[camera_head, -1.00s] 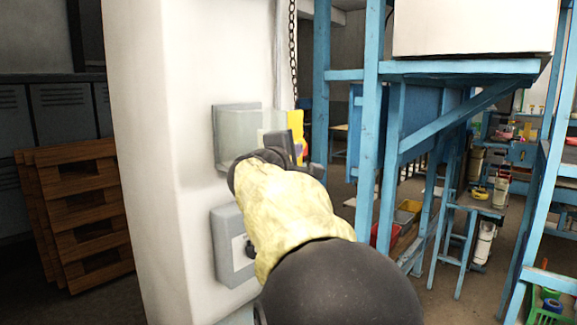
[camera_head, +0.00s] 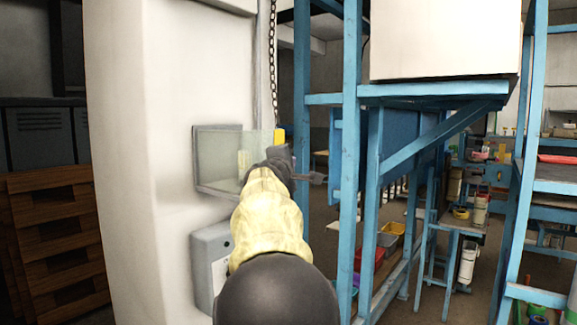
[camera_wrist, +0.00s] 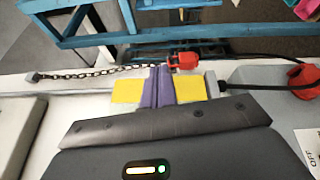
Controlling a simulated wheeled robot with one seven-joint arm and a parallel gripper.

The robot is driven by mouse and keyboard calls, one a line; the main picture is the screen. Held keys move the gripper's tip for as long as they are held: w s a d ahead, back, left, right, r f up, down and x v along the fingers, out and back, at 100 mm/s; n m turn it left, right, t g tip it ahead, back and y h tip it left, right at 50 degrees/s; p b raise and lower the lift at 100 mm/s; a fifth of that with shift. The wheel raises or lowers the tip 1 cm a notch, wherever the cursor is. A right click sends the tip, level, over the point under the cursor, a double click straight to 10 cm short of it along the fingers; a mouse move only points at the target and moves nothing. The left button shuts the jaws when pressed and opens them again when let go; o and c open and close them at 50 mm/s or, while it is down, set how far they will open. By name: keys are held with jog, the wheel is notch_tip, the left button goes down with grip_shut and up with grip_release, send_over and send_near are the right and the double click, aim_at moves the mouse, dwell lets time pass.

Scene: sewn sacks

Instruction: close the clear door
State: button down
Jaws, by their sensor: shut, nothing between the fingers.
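The clear door (camera_head: 254,147) is a see-through panel by a grey frame (camera_head: 203,168) on the white pillar. It appears to stand out from the frame, but its exact angle is hard to tell. My gripper (camera_head: 287,166) is at the panel's lower right, covering part of it; I cannot tell whether they touch. In the wrist view, my gripper's purple fingers (camera_wrist: 159,88) are together and empty, in front of a yellow plate (camera_wrist: 188,88). The yellow plate also shows in the head view (camera_head: 279,148). The door is not clearly seen in the wrist view.
A grey box (camera_head: 208,262) is mounted below the frame. A chain (camera_head: 273,70) hangs along the pillar, near a red part (camera_wrist: 183,60). Blue shelving (camera_head: 350,150) stands to the right. Wooden pallets (camera_head: 55,235) are at left.

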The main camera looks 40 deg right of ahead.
dwell(0.3)
jog(key=b+v, duration=0.5)
jog(key=v, duration=1.2)
jog(key=shift+s+f, duration=0.1)
jog(key=shift+s, duration=0.05)
jog(key=p+x, duration=0.4)
jog(key=x, duration=1.2)
jog(key=shift+p, duration=0.35)
